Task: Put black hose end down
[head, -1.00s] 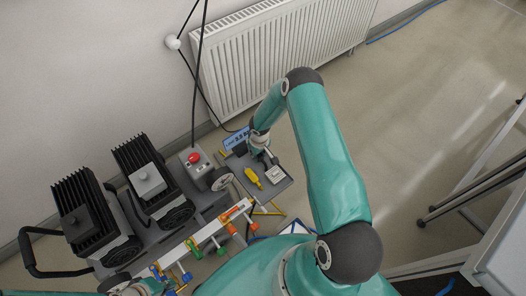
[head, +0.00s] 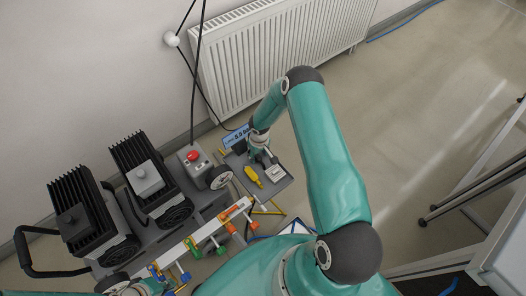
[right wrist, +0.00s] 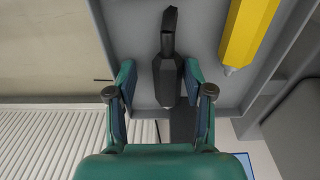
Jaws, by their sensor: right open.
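The black hose end (right wrist: 167,72) lies on the grey tray (right wrist: 120,20) in the right wrist view, between the two fingers of my right gripper (right wrist: 159,92). The fingers are open, with a gap on both sides of it. In the head view my right gripper (head: 262,152) reaches down over the far part of the small grey tray (head: 283,184); the hose end is too small there to make out clearly. My left gripper (head: 158,283) is at the bottom left of the head view, by the coloured valves, mostly hidden; its jaws cannot be made out.
A yellow tool (head: 253,175) lies on the tray beside my right gripper; it also shows in the right wrist view (right wrist: 246,35). A pump cart with black finned motors (head: 85,215) and a red-button box (head: 194,160) stands left. A radiator (head: 270,50) is behind.

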